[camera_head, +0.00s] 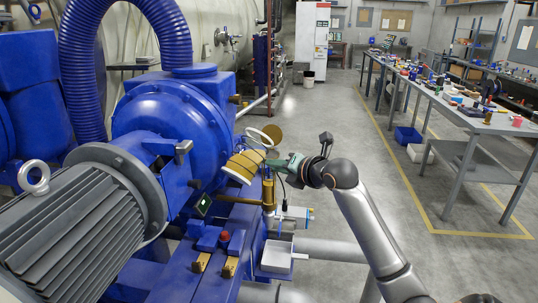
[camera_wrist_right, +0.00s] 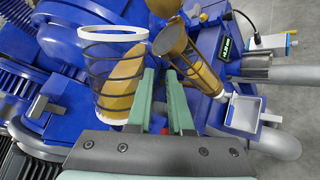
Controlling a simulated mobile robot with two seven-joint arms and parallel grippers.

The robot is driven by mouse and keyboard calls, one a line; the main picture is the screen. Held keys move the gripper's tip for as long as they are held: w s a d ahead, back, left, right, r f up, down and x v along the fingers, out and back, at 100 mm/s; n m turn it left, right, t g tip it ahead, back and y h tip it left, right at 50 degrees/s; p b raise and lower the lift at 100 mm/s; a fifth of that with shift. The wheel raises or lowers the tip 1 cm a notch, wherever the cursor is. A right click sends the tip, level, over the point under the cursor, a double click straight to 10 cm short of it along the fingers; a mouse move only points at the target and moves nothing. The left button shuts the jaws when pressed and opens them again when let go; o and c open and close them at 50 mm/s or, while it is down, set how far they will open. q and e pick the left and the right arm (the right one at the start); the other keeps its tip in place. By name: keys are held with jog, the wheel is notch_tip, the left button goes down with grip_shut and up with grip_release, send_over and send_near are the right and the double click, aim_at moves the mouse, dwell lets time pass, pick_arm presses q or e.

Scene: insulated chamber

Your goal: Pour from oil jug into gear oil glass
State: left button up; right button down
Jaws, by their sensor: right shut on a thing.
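The oil jug (camera_head: 246,163) is a clear cylinder with a white rim, a white base and amber oil inside. It leans, base low on the left. It also shows in the wrist view (camera_wrist_right: 122,85), left of the fingers. My right gripper (camera_head: 283,167) is at the jug's right side, shut on it; the handle itself is hard to make out. In the wrist view its green fingers (camera_wrist_right: 162,75) are close together. The gear oil glass (camera_wrist_right: 186,55), a narrow amber tube in a dark cage, stands right of the jug. No stream of oil is visible.
A large blue machine (camera_head: 170,115) with a ribbed grey motor (camera_head: 75,215) fills the left. A brown disc (camera_head: 273,133) is near the jug's rim. A small white tray (camera_head: 277,257) is below.

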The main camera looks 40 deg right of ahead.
aim_at(269, 181)
dwell(0.8)
jog(key=shift+a+r+m+y, duration=0.2)
jog(key=shift+r+m+y, duration=0.1)
jog(key=shift+m+y, duration=0.45)
dwell(3.1)
jog(key=shift+f, duration=0.1)
jog(key=shift+d+f+n+h, duration=0.1)
jog(key=shift+f+n+h, duration=0.35)
jog(key=shift+n, duration=0.1)
jog(key=shift+d+r+n+h, duration=0.2)
jog(key=shift+r+n+h, duration=0.3)
jog(key=shift+r+n, duration=0.2)
jog(key=shift+f+n+t+h, duration=0.3)
jog(key=shift+f+n+t, duration=0.1)
jog(key=shift+n+t, duration=0.15)
jog(key=shift+s+a+f+n+t+h, duration=0.1)
jog(key=shift+a+f+n+t+h, duration=0.15)
jog(key=shift+f+n, duration=0.2)
jog(key=shift+a+f+n+h, duration=0.15)
jog(key=shift+a+f+n, duration=0.15)
jog(key=shift+f, duration=0.25)
jog(key=shift+s+a+f+n+t+h, duration=0.15)
jog(key=shift+a+n+t+h, duration=0.35)
jog(key=shift+n, duration=0.55)
jog(key=shift+s+a+f+n+t+h, duration=0.1)
jog(key=shift+a+n+t+h, duration=0.1)
jog(key=shift+a+n+t, duration=0.5)
jog(key=shift+a+n, duration=0.1)
jog(key=shift+n, duration=0.35)
